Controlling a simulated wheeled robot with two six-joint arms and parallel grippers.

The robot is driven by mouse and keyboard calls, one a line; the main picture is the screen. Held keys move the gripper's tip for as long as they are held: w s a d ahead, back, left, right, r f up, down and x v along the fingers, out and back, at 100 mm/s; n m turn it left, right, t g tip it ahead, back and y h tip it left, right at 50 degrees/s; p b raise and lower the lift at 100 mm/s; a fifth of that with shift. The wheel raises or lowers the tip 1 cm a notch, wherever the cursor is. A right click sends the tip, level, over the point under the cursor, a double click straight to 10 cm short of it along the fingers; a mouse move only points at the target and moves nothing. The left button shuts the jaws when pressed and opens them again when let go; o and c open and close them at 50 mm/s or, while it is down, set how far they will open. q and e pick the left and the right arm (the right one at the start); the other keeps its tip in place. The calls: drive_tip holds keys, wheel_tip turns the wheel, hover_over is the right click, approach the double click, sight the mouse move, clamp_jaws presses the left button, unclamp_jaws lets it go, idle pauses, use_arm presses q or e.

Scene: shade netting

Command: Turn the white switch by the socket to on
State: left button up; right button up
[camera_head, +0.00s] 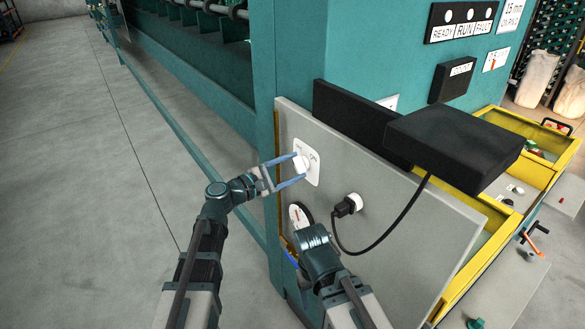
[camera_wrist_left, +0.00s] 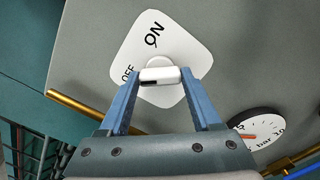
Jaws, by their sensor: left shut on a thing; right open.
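The white switch (camera_head: 301,161) sits on a white plate (camera_head: 314,173) on a grey panel. My left gripper (camera_head: 303,167) is shut on its knob, one blue finger on each side. In the left wrist view, the knob (camera_wrist_left: 160,75) is between the fingertips, with a dark mark at its left end. The plate (camera_wrist_left: 190,42) reads OFF at left and ON at top. The socket (camera_head: 355,200) to the right holds a black plug (camera_head: 345,207). My right gripper (camera_head: 291,259) is low by the panel's left edge, mostly hidden by its arm; a bit of blue finger shows.
A round gauge (camera_head: 297,214) sits below the switch; its dial (camera_wrist_left: 262,132) also shows in the left wrist view. A black cable (camera_head: 388,240) hangs from the plug to a black box (camera_head: 455,145) that juts out above. Open floor lies to the left.

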use_arm(q)
drive_tip(key=m, duration=0.8)
drive_tip(key=shift+m, duration=0.4)
drive_tip(key=m, duration=0.4)
drive_tip(key=shift+f+m, duration=0.1)
drive_tip(key=shift+m, duration=2)
drive_tip(key=o, duration=1.4)
drive_tip(key=v, duration=1.4)
